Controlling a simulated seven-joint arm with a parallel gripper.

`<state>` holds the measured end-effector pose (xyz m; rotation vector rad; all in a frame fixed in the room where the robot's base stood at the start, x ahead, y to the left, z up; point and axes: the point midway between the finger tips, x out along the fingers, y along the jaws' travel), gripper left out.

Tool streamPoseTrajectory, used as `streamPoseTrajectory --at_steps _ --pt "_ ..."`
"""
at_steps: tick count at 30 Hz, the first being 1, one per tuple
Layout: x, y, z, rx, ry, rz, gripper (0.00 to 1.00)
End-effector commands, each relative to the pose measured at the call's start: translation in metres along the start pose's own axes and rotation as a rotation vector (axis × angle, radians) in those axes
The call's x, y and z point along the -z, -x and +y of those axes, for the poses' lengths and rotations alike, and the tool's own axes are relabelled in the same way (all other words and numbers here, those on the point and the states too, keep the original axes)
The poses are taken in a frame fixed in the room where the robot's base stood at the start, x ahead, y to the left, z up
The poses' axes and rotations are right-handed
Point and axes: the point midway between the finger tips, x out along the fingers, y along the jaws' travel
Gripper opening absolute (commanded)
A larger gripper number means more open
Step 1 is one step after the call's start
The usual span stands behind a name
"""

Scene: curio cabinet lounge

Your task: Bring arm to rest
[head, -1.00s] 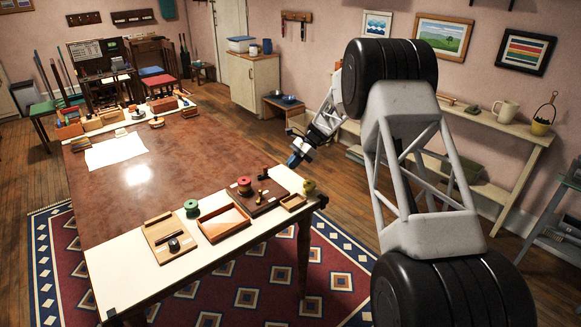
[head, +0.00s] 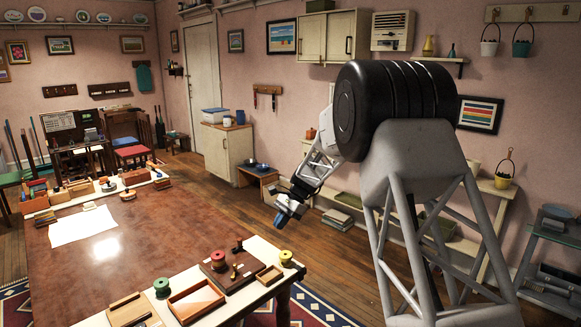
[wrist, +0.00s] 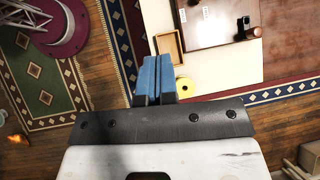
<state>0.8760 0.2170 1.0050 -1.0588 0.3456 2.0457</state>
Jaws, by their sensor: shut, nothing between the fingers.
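My gripper (head: 284,213) hangs from my grey arm just past the right end of the table, in the air with its blue fingers pointing down. In the wrist view the blue fingers (wrist: 155,76) are pressed together with nothing between them. They sit above the floor and rug beside the table corner.
A wall shelf table (head: 488,187) stands behind my arm. Open wooden floor lies between them.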

Motion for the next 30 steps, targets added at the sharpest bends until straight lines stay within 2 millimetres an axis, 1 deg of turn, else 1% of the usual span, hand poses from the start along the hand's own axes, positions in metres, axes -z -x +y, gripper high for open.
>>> streamPoseTrajectory --at_steps 1,3,12,21,30 --pt "-0.009 0.009 0.010 0.002 0.015 0.015 0.00" --pt "-0.018 0.018 0.022 0.001 0.036 0.038 0.00" --pt "-0.061 0.053 0.078 -0.005 0.130 0.130 0.00" --pt "-0.102 0.078 0.139 -0.018 0.221 0.222 0.00" --pt "-0.140 0.094 0.201 -0.038 0.315 0.314 0.00"
